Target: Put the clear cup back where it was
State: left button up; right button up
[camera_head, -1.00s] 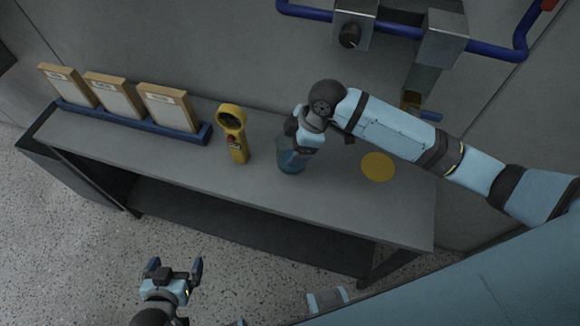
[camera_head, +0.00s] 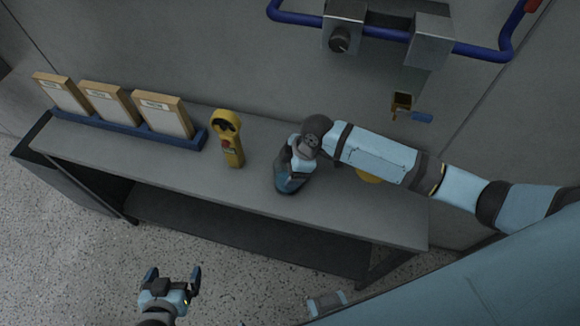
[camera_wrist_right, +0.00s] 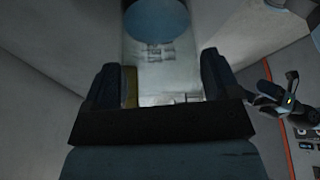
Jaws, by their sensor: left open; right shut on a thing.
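The clear cup (camera_head: 289,186), with blue in it, is at the bench top (camera_head: 330,205) near its front edge. My right gripper (camera_head: 291,170) is shut on it from above and hides its upper part. I cannot tell whether its base touches the bench. In the right wrist view the see-through cup (camera_wrist_right: 157,50) is between the two dark fingers, with a blue disc inside it. A yellow round spot (camera_head: 369,176) on the bench is partly hidden behind my right arm. My left gripper (camera_head: 172,280) is open and empty over the floor, in front of the bench.
A yellow handheld device (camera_head: 230,145) stands left of the cup. Several framed boards (camera_head: 163,116) sit in a blue rack (camera_head: 120,132) further left. Above the bench are a blue pipe (camera_head: 385,33) and a wall tap (camera_head: 402,106). Bench between the cup and the spot is mostly clear.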

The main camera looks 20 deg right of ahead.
jog(key=o, duration=0.8)
jog(key=shift+o, duration=0.2)
jog(key=shift+r, duration=0.2)
jog(key=v, duration=1.2)
jog(key=shift+a, duration=0.1)
